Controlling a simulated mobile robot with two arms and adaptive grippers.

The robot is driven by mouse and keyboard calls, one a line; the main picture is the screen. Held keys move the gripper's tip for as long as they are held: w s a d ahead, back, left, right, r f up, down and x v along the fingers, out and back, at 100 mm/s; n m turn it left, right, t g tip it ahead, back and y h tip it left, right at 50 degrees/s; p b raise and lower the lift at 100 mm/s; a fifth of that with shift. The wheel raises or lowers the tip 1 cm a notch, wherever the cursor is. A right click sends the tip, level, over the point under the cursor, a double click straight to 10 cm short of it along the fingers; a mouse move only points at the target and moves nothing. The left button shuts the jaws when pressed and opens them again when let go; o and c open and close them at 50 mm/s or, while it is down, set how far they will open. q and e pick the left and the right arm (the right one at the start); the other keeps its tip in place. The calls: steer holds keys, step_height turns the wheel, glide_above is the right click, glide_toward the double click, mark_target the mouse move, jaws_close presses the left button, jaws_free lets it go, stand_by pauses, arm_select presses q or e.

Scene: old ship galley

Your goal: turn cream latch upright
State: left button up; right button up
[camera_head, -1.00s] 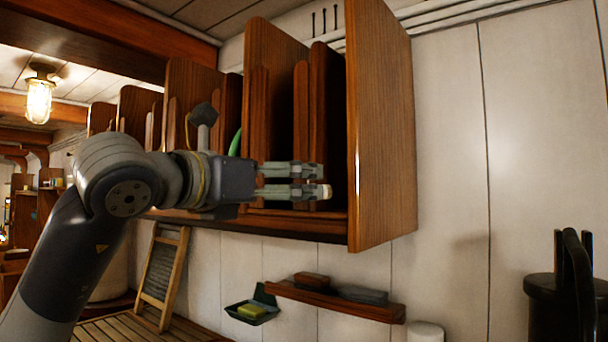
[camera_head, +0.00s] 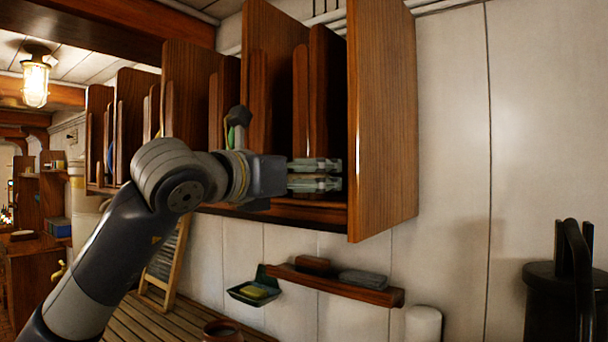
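I cannot make out a cream latch in the head view. My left gripper (camera_head: 335,174) reaches in from the left in front of the wooden wall rack (camera_head: 384,130). Its fingers point right, toward the inner face of the rack's right end panel. The two fingers lie one above the other with a narrow gap between them, and I see nothing held there. Whether the fingertips touch the panel I cannot tell. The gripper and arm cover part of the rack's lower compartments. My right gripper is not in view.
Below the rack, a small wooden shelf (camera_head: 345,286) holds a brown block (camera_head: 314,265) and a grey block (camera_head: 363,280). A green soap dish (camera_head: 250,293) hangs beside it. A dark pot (camera_head: 560,300) stands at lower right. The white wall at right is bare.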

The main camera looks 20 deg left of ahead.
arm_select(q)
steer(key=shift+a+f+n+b, duration=0.1)
steer(key=shift+n+b, duration=0.5)
steer(key=shift+b, duration=0.35)
steer(key=n+b, duration=0.3)
steer(key=shift+a+f+b, duration=0.1)
steer(key=shift+a+b, duration=0.05)
steer(key=shift+b, duration=0.2)
steer(key=n+b, duration=0.3)
steer(key=shift+a+n, duration=0.15)
steer(key=shift+n, duration=0.25)
steer(key=n+b, duration=0.1)
steer(key=n, duration=0.1)
steer(key=n+b, duration=0.2)
steer(key=n, duration=0.1)
steer(key=shift+w+a+f+b, duration=0.1)
steer(key=shift+a+f+b, duration=0.1)
steer(key=shift+b, duration=0.1)
steer(key=n+b, duration=0.1)
steer(key=n, duration=0.2)
steer(key=shift+f+b, duration=0.1)
steer(key=shift+b, duration=0.2)
steer(key=shift+n+b, duration=0.4)
steer(key=shift+n, duration=0.6)
